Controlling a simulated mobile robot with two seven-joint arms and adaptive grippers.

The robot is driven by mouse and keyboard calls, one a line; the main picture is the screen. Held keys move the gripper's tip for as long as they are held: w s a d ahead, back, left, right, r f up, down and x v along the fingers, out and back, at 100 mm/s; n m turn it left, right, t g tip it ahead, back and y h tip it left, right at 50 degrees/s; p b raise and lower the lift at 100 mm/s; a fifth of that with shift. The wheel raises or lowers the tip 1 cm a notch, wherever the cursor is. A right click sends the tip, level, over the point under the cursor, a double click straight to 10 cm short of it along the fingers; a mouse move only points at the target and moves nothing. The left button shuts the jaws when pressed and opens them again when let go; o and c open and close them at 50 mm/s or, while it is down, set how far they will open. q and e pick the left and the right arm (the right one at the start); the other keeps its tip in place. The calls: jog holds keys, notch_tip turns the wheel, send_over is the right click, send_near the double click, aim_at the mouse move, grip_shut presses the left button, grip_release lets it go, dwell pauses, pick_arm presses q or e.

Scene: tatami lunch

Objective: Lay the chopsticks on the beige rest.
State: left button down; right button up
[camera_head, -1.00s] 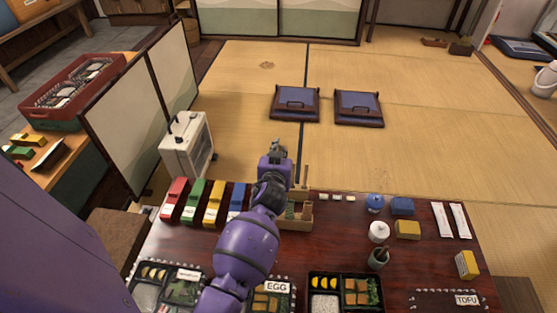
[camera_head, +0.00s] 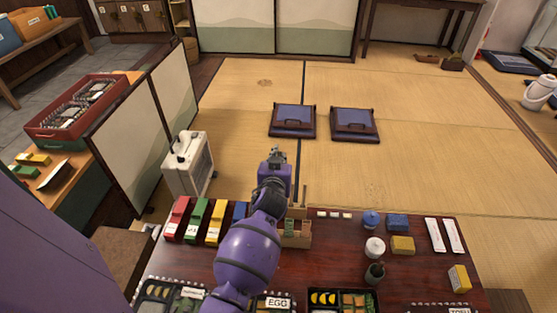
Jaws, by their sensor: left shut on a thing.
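My left gripper (camera_head: 275,156) reaches past the table's far side, above and behind the wooden caddy (camera_head: 297,238). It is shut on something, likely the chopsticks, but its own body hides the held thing. Thin upright sticks (camera_head: 304,196) stand at the caddy, partly hidden by my left arm. Three small pale pieces (camera_head: 333,214), which look like the rests, lie in a row on the table just right of the caddy. They are too small to tell which is beige. My right gripper is not in view.
Red (camera_head: 178,219), green (camera_head: 197,221), yellow (camera_head: 216,223) and blue boxes stand left of the caddy on the dark table (camera_head: 330,264). Bento boxes line the near edge.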

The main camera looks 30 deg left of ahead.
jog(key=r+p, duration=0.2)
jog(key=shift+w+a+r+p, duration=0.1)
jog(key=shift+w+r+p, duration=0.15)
jog(key=shift+p, duration=0.15)
dwell(0.3)
